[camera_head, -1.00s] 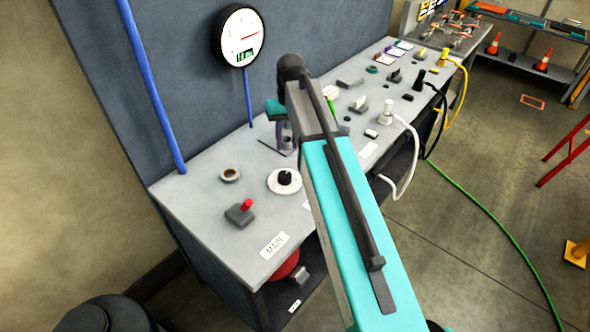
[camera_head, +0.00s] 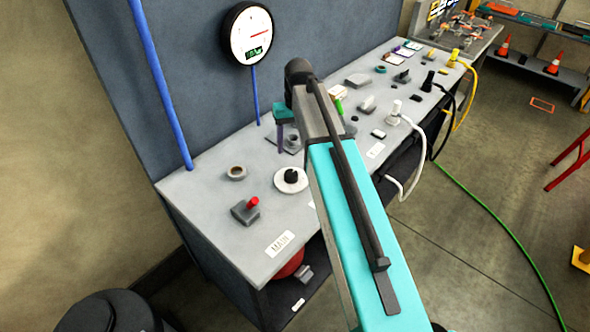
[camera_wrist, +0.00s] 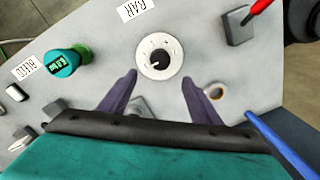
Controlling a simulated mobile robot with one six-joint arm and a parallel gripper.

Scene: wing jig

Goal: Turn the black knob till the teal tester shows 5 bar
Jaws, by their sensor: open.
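The black knob (camera_wrist: 159,58) stands in the middle of a round white dial plate on the grey bench. It also shows in the head view (camera_head: 291,175). My gripper (camera_wrist: 159,76) is open, its two purple fingers apart on the near side of the dial, with nothing between them. In the head view my gripper (camera_head: 280,142) hangs above the bench, behind the knob. The teal tester (camera_wrist: 62,63) stands left of the dial in the wrist view. Its lit green display is too small to read surely. I cannot make out the tester in the head view.
A red-levered block (camera_head: 245,210) and a brass-coloured ring (camera_head: 236,172) sit near the knob. A round wall gauge (camera_head: 250,34) has a red needle and a green display. A blue pipe (camera_head: 160,85) runs up the wall. Several fittings and hoses lie farther along the bench (camera_head: 210,220).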

